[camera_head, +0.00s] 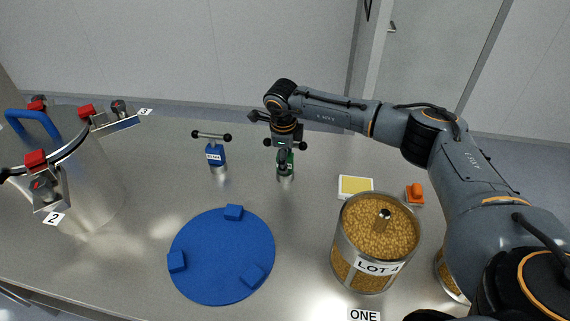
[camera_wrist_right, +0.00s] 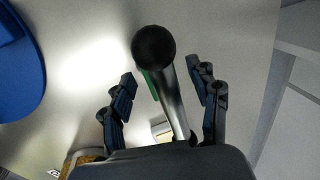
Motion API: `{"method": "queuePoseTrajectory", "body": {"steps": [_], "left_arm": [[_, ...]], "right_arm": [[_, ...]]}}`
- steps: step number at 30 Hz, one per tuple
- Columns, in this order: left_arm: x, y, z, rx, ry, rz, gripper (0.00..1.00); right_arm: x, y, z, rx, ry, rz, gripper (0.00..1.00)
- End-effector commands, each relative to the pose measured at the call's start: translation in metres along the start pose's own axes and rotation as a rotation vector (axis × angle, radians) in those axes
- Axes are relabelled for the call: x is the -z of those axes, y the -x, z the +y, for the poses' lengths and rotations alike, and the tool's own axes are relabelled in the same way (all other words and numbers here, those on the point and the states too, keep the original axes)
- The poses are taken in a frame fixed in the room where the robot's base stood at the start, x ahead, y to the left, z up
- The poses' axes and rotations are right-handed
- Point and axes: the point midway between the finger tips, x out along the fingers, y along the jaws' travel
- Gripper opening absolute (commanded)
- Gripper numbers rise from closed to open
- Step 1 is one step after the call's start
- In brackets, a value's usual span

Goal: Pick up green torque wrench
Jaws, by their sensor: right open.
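The green torque wrench (camera_head: 285,165) stands upright on the metal table, with its dark-knobbed crossbar partly hidden behind my right gripper. In the right wrist view its bar and black ball knob (camera_wrist_right: 154,47) lie between my fingers, with a bit of green showing behind. My right gripper (camera_head: 284,150) is at the top of the green wrench. It also shows in the wrist view (camera_wrist_right: 163,92), open, with a finger on each side of the bar and visible gaps. My left gripper is not in view.
A blue torque wrench (camera_head: 215,152) stands to the left. A blue round plate (camera_head: 221,262) with blue blocks lies in front. A pellet-filled container marked LOT 4 (camera_head: 366,270), a yellow pad (camera_head: 355,185) and an orange item (camera_head: 415,193) are at right. A steel vessel (camera_head: 90,185) stands at left.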

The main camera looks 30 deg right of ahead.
Motion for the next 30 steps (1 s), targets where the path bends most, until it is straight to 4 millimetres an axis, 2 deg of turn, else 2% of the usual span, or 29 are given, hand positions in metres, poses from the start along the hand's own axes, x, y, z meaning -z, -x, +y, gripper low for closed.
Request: {"method": "queuePoseTrajectory", "body": {"steps": [2,11,30], "left_arm": [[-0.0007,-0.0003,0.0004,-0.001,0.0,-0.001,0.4],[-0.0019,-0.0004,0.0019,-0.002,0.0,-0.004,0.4],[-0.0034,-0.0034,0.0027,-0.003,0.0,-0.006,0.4]], "right_arm": [[0.0,0.0001,0.0,0.0,0.0,0.0,0.61],[0.0001,0.0004,0.0,0.0,0.0,0.0,0.02],[-0.0001,0.006,-0.0023,0.003,-0.001,-0.001,0.0]]}}
